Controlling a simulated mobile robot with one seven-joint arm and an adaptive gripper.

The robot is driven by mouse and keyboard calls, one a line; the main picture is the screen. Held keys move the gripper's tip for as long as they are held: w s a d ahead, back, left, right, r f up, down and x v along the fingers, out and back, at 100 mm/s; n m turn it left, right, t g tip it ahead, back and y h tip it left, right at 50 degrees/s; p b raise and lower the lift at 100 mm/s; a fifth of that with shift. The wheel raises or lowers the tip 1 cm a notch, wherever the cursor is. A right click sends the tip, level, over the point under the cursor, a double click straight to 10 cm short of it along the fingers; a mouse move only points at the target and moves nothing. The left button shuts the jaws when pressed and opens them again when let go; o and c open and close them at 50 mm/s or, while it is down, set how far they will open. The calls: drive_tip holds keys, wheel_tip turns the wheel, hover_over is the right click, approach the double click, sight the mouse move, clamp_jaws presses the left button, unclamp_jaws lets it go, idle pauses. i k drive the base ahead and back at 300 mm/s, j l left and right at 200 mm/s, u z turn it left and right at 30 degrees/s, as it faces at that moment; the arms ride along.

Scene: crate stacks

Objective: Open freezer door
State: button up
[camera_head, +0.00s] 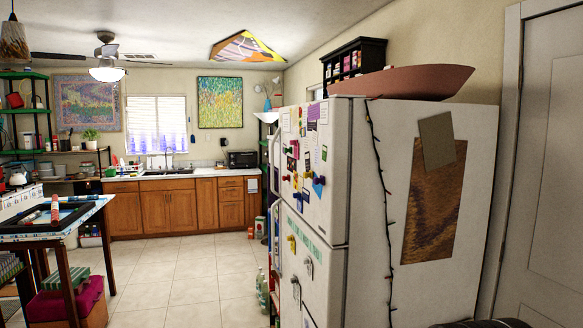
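The white fridge (385,290) stands at right of centre, seen from its side and front corner. Its upper door, the freezer door (338,215), looks shut against the body. It is covered with magnets, notes and photos. A pale handle (275,150) runs along the door's far left edge, seen nearly edge-on. The lower door (325,275) is below a seam and also looks shut. My gripper is not in view. A dark shape at the bottom right edge is too cut off to tell.
A brown boat-shaped bowl (405,83) and a black rack (355,60) sit on the fridge. Bottles (260,285) stand on the floor beyond its front. A table (55,222) stands left. Tiled floor (175,290) between is clear. A white door (550,170) is at right.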

sight(322, 129)
drive_tip(key=i+j, duration=0.1)
drive_tip(key=j, duration=0.35)
drive_tip(key=i+j, duration=0.2)
drive_tip(key=i, duration=0.3)
drive_tip(key=i+j+u, duration=0.1)
drive_tip(key=i+j, duration=0.15)
drive_tip(key=i, duration=0.25)
drive_tip(key=i+j, duration=0.2)
drive_tip(key=i, duration=0.3)
drive_tip(key=i+j+u, duration=0.1)
drive_tip(key=i, duration=0.4)
